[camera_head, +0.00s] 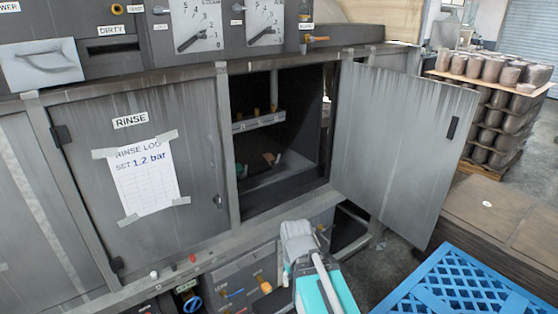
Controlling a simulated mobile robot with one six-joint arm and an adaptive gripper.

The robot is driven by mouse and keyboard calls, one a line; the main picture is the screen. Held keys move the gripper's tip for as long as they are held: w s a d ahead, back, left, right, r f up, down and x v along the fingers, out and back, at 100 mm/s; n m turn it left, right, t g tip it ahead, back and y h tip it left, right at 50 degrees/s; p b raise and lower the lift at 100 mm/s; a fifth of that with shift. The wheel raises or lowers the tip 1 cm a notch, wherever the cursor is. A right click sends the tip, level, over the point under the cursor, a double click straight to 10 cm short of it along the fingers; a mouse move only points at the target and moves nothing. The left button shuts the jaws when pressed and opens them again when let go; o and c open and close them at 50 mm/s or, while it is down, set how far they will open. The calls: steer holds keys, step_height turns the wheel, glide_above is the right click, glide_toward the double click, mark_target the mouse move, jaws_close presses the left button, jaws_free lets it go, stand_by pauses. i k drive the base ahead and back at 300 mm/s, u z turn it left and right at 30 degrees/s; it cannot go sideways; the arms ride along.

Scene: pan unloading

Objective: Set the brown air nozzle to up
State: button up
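A row of small brown-yellow nozzles (256,111) stands on a grey bar inside the open cabinet compartment. They look upright, but they are too small to tell which is the brown air nozzle or how it is set. My arm's grey and teal links rise from the bottom centre in front of the cabinet. My gripper's fingers do not show.
The compartment's door (405,135) stands open to the right. The closed RINSE door (130,210) is on the left. A lower panel carries an orange handle (265,284) and a blue one (192,303). A blue pallet (458,290) lies at the lower right; stacked pots (490,105) stand behind.

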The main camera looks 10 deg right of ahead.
mark_target(272, 162)
steer(key=u, duration=0.3)
steer(key=k, duration=0.7)
steer(key=u, duration=0.55)
steer(key=k, duration=0.55)
steer(key=u, duration=0.05)
steer(key=i, duration=1.5)
steer(key=z, duration=0.5)
steer(key=i, duration=0.55)
steer(key=z, duration=0.3)
